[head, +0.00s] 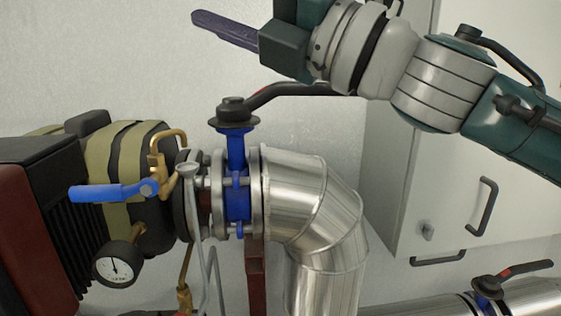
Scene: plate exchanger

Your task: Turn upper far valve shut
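A blue valve body (237,180) sits clamped between flanges at the left end of a shiny elbow pipe. On its top is a black hub with a black lever (290,90) that runs to the right, roughly along the pipe, with a little red on it. The lever's far end is hidden behind my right arm. My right gripper (225,28) is above the valve hub and apart from it, its dark fingers pointing left in front of the wall. The fingers overlap in this view, so I cannot tell whether they are open. My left gripper is out of view.
A second blue valve (488,288) with a black and red lever is on the lower right pipe. A blue-handled tap (110,192), a gauge (115,265) and a strapped unit (120,175) stand left. A white cabinet (450,190) is behind. Wall space left of the gripper is clear.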

